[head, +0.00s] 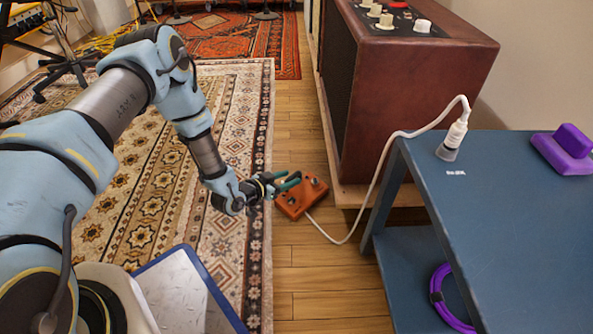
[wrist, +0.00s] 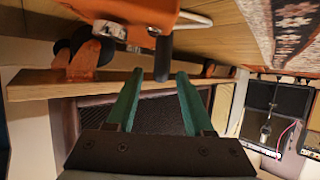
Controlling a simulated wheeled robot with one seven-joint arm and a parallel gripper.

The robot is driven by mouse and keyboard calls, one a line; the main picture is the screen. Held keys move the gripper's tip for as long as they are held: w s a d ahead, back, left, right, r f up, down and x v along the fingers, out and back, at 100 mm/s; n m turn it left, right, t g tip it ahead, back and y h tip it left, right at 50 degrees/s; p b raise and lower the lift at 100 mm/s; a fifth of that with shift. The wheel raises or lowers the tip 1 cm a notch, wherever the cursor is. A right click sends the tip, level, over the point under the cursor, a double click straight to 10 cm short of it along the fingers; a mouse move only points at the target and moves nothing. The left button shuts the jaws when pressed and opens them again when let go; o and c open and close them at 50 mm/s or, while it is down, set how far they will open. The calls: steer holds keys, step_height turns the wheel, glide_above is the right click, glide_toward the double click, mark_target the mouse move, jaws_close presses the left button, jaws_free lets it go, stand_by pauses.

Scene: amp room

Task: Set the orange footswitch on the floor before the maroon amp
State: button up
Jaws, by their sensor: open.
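The orange footswitch (head: 296,203) is on or just above the wood floor, in front of the maroon amp (head: 400,100) and left of its base. It has dark knobs on top, and a white cable leaves its lower edge. My gripper (head: 287,182) has green fingers at the footswitch's upper left side. In the wrist view the fingers (wrist: 159,76) are apart with nothing clamped between them. The orange footswitch (wrist: 125,8) shows beyond the tips at the top edge, partly cut off. The amp's dark grille (wrist: 158,112) shows behind the fingers.
The white cable (head: 372,190) runs from the footswitch up to a white plug (head: 454,135) on the blue cart (head: 500,200). A purple cable coil (head: 440,290) lies on its lower shelf, and a purple object (head: 565,150) on top. A patterned rug (head: 240,120) lies left of a bare floor strip.

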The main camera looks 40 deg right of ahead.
steer(key=p+v, duration=0.2)
steer(key=v, duration=0.4)
steer(key=shift+a, duration=0.3)
steer(key=shift+r, duration=0.1)
steer(key=w+a+r+n+t+y, duration=0.1)
steer(key=w+a+r+y, duration=0.1)
steer(key=w+a+r, duration=0.3)
steer(key=w+a+r+n+t+y, duration=0.1)
steer(key=w+a+r+y, duration=0.15)
steer(key=w, duration=0.55)
steer(key=w+a+r+n+t+y, duration=0.1)
steer(key=w+a+r+n+y, duration=0.15)
steer(key=a+r, duration=0.4)
steer(key=w+a+r+n+y, duration=0.25)
steer(key=a+r, duration=0.25)
steer(key=a, duration=0.3)
steer(key=s+a+r+n+g+y, duration=0.1)
steer(key=s+a+r+n+y, duration=0.1)
steer(key=s+a+r+n, duration=0.2)
steer(key=s+a+r+n+g+y, duration=0.1)
steer(key=s+a+r+n, duration=0.3)
steer(key=s+a+r, duration=0.6)
steer(key=a+r, duration=0.1)
steer(key=a, duration=0.4)
steer(key=shift+s+n+g+y, duration=0.25)
steer(key=shift+n+g+y, duration=0.05)
steer(key=shift+g+y, duration=0.1)
